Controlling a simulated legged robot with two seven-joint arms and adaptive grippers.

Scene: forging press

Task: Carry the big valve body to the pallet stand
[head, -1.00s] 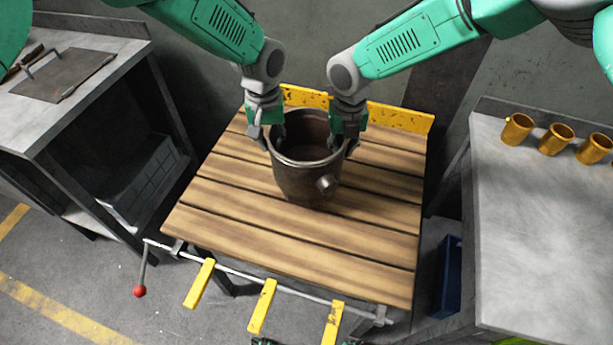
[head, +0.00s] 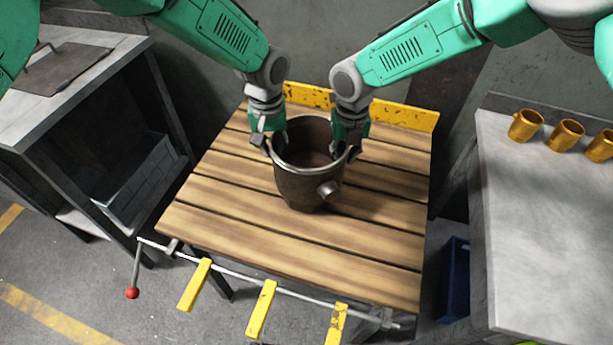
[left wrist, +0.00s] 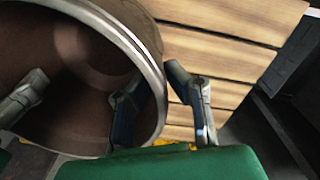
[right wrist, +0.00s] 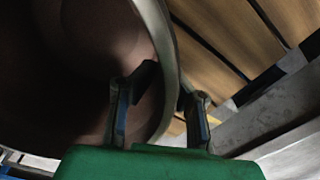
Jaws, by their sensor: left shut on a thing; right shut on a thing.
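The big valve body (head: 307,188) is a dark brown, hollow, pot-like casting with a pale rim and a small side stub. It is upright over the slatted wooden top of the pallet stand (head: 220,215); I cannot tell whether its base touches the slats. My left gripper (head: 270,148) is shut on the left side of its rim, and the left wrist view shows one finger inside and one outside the wall (left wrist: 160,100). My right gripper (head: 352,150) is shut on the right side of the rim, with its fingers astride the wall in the right wrist view (right wrist: 155,100).
A yellow backstop (head: 400,115) runs along the stand's far edge. A clamp bar with yellow arms (head: 262,308) and a red-knobbed lever (head: 132,293) is at its front. A grey table (head: 530,230) with brass cups (head: 565,135) stands right, a workbench (head: 65,80) left.

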